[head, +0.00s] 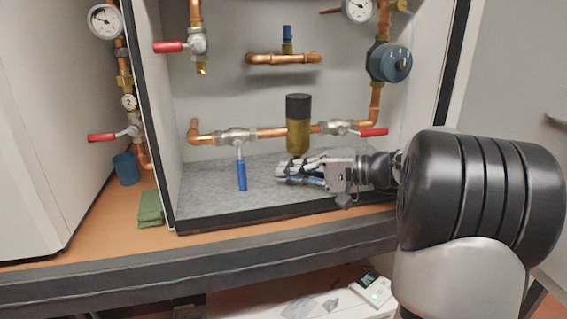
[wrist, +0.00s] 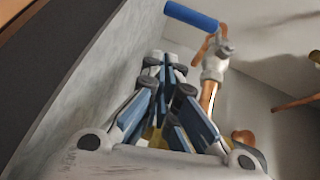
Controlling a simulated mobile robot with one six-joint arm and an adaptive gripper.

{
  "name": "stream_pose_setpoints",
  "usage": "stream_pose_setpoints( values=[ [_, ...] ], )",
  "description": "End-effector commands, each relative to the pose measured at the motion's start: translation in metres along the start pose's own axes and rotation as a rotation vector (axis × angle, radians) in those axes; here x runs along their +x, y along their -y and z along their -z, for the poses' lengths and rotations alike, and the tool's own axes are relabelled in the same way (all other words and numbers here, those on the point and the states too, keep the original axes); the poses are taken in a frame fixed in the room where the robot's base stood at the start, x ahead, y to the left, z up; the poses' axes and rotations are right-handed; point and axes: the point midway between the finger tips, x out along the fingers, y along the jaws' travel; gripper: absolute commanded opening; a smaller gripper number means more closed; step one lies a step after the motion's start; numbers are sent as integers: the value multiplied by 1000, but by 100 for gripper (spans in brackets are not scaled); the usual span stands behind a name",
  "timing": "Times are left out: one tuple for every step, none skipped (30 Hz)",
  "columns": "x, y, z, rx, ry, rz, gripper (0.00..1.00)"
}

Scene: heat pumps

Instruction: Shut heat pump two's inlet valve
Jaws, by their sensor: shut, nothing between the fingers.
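A valve with a long blue lever (head: 242,176) sits on the lower horizontal copper pipe inside the open cabinet. Its lever hangs down, across the pipe. The blue lever (wrist: 190,16) also shows in the wrist view, beyond the fingertips. My gripper (head: 281,173) is shut and empty, low over the grey cabinet floor, to the right of the blue lever and apart from it. Its closed fingers (wrist: 165,66) show in the wrist view. A round tag reading 2 (head: 129,102) is on the left pipe, above a valve with a red lever (head: 102,137). No inlet label is readable.
A brass cylinder with a black top (head: 298,126) stands just behind my gripper. Other red levers are at the upper left (head: 169,47) and lower right (head: 374,132). A blue pump (head: 394,62) is at right. The cabinet's left wall edge (head: 151,110) separates the left pipe.

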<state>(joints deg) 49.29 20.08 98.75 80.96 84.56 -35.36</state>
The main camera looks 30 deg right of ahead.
Motion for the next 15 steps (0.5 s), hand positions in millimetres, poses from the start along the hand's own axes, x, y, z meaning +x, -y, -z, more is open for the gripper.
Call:
stream_pose_setpoints(
  values=[
    [-16, 0, 2, 4, -9, 0, 0],
    [-23, -1, 2, 3, -9, 0, 0],
    [-32, -2, 2, 2, -8, 0, 0],
    [-38, -3, 1, 2, -8, -1, 0],
    [-45, -4, 1, 2, -8, 0, 0],
    [-52, -5, 1, 2, -7, 0, 0],
    [-58, -7, 1, 2, -8, 0, 0],
    [-62, -8, 0, 2, -7, 0, 0],
    [-68, -9, 0, 2, -6, 0, 0],
    [-72, -10, 0, 2, -7, 0, 0],
    [-75, -11, 0, 2, -6, 0, 0],
    [-78, -11, 0, 1, -5, 1, 0],
    [-81, -12, 0, 1, -5, 1, 0],
    [-82, -12, 0, 1, -4, 1, 0],
    [-84, -12, -1, 1, -4, 0, 0]
  ],
)
